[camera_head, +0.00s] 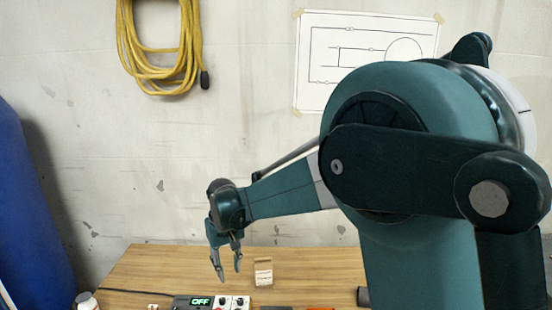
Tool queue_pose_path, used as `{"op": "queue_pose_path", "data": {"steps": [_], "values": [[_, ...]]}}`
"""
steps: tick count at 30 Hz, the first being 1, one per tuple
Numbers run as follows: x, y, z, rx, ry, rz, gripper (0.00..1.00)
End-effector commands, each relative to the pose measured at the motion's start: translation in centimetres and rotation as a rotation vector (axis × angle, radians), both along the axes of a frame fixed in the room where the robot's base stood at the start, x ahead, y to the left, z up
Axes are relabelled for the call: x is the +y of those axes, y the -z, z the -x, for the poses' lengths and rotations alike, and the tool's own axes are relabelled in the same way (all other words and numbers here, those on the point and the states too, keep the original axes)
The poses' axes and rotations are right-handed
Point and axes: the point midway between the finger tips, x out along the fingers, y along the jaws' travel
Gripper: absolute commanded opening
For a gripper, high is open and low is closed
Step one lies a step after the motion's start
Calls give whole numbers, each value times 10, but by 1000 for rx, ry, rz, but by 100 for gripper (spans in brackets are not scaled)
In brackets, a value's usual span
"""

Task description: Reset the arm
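My gripper (231,277) hangs from the end of my teal arm, pointing down over the wooden table (150,265). Its two dark fingers look apart, with a gap between them, and nothing shows between them. It is in front of and to the left of a small brown box (263,271) in the picture. How high the fingertips are above the table cannot be told. My arm's large links fill the right side of the view and hide part of the table and wall.
A device with a lit green "OFF" display (199,301) sits at the table's front edge, beside a white switch box (232,302). A white-capped bottle (86,300) is at the lower left. A dark pipe end (363,296) shows near my arm. A yellow cable coil (160,60) hangs on the wall.

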Motion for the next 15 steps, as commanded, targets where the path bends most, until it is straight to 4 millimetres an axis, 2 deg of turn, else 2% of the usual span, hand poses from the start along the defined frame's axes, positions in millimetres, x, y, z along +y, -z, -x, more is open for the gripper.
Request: {"op": "queue_pose_path", "data": {"steps": [1, 15], "values": [[-11, -8, 3, -8, 11, -4, 30], [-98, -70, 33, -95, 99, -47, 30]]}}
